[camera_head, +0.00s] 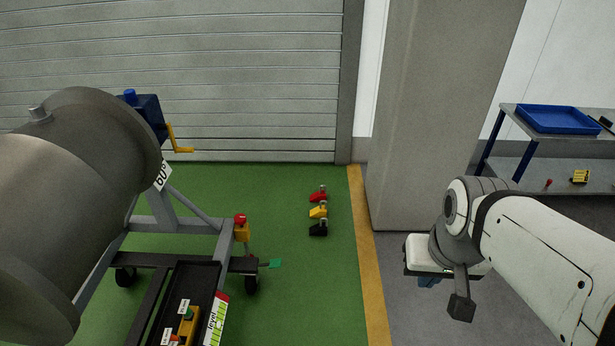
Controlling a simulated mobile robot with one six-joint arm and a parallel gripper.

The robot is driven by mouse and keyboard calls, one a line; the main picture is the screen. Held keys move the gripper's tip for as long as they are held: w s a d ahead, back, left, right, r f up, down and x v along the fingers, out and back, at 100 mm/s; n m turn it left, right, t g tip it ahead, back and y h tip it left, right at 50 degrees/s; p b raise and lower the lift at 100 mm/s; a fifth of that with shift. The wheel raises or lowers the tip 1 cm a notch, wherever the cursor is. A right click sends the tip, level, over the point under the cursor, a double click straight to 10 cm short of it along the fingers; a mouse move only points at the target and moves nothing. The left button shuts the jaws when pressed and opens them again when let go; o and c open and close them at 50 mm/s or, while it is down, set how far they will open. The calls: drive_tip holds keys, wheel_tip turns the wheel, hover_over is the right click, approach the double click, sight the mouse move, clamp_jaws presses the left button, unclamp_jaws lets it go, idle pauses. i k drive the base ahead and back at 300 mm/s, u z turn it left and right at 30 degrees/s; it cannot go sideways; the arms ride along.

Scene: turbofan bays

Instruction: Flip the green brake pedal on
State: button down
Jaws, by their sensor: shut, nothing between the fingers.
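The green brake pedal (270,263) is a small flat tab low on the engine stand, beside a dark caster wheel at the stand's right corner. It sticks out to the right over the green floor. Whether it is tilted up or down is too small to tell. My gripper (428,282) is at the end of my white arm, to the right of the pedal and well apart from it. It points down over the grey floor, shut and empty. Its fingertips are small and partly hidden by the wrist.
The large grey engine casing (75,190) fills the left on its wheeled stand (190,226). Red, yellow and black wedge-shaped blocks (318,211) lie on the green floor. A grey pillar (430,110) stands behind my gripper. A shelf with a blue tray (558,119) is right.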

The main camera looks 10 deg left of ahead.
sight(275, 263)
drive_tip(key=u, duration=0.2)
drive_tip(key=i, duration=1.45)
drive_tip(key=u, duration=0.75)
drive_tip(key=i, duration=0.4)
drive_tip(key=u, duration=0.35)
drive_tip(key=k, duration=0.85)
drive_tip(key=u, duration=0.2)
drive_tip(key=i, duration=0.85)
drive_tip(key=z, duration=0.1)
